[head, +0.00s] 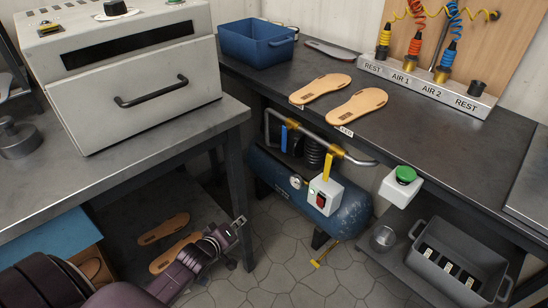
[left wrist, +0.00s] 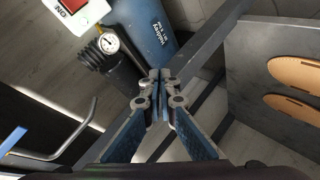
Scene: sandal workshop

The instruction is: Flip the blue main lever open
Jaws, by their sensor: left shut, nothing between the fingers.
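The blue main lever (head: 284,137) hangs down from a brass valve on the grey pipe above the compressor, crosswise to the pipe. It also shows at the left edge of the left wrist view (left wrist: 12,141). My left gripper (head: 240,221) is shut and empty, low beside the left table's leg, apart from the lever and below and left of it. Its closed fingertips show in the left wrist view (left wrist: 159,76). My right gripper is in neither view.
A yellow lever (head: 327,167) sits on a second valve further right on the pipe (head: 355,159). The blue compressor tank (head: 350,216) with a gauge and switch box (head: 325,194) stands below. The left table's leg (head: 239,185) is close to my left gripper.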

